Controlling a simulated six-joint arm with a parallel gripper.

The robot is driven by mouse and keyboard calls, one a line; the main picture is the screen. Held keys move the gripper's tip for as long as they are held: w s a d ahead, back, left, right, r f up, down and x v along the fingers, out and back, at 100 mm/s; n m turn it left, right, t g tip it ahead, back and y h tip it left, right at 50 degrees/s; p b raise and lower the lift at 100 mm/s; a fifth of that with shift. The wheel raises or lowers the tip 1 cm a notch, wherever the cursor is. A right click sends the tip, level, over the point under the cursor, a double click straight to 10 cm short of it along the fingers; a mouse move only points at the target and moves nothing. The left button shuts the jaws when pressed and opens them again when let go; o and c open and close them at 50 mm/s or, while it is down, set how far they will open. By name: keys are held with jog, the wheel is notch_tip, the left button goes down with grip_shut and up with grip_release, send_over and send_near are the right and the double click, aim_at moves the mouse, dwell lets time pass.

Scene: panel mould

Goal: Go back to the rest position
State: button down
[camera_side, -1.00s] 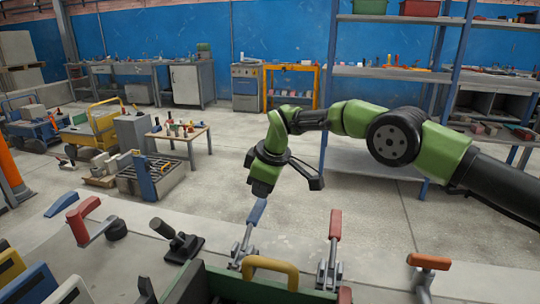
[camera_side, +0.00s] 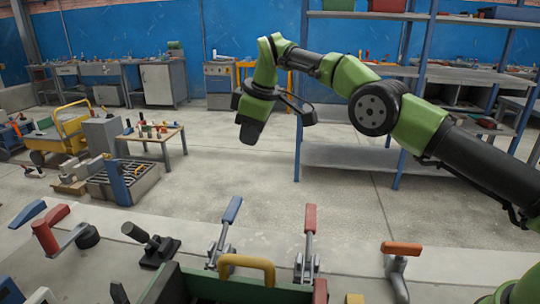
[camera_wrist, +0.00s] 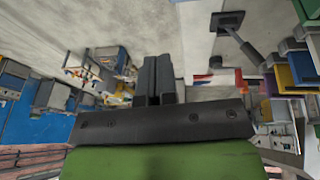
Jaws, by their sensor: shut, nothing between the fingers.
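My gripper (camera_side: 251,131) hangs from the green arm, pointing down, high above the floor beyond the far edge of the work table. It is apart from everything. In the wrist view the dark fingers (camera_wrist: 159,76) stand side by side, closed, with nothing between them. In the side view its fingertips are small and dark.
Clamps with a blue handle (camera_side: 231,209) and a red handle (camera_side: 310,218) stand upright along the green panel (camera_side: 205,280) with its yellow grip (camera_side: 247,266). A black-handled clamp (camera_side: 152,245) and an orange-handled one (camera_side: 401,248) flank them. Blue shelving (camera_side: 340,156) stands behind the arm.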

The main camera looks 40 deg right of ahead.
jog(key=s+d+r+m+t, duration=0.1)
jog(key=s+d+r+m, duration=0.15)
jog(key=s+r, duration=0.55)
jog(key=s+d+r+m+t, duration=0.1)
jog(key=s+r+m, duration=0.3)
jog(key=s+r, duration=0.35)
jog(key=s+d+f+m, duration=0.1)
jog(key=s+f+m, duration=0.2)
jog(key=s, duration=0.6)
jog(key=s+f+m+t, duration=0.1)
jog(key=s+f+m, duration=0.2)
jog(key=s, duration=0.7)
jog(key=shift+d+f+t+y, duration=0.3)
jog(key=shift+d+f+y, duration=0.05)
jog(key=shift+d+y, duration=0.05)
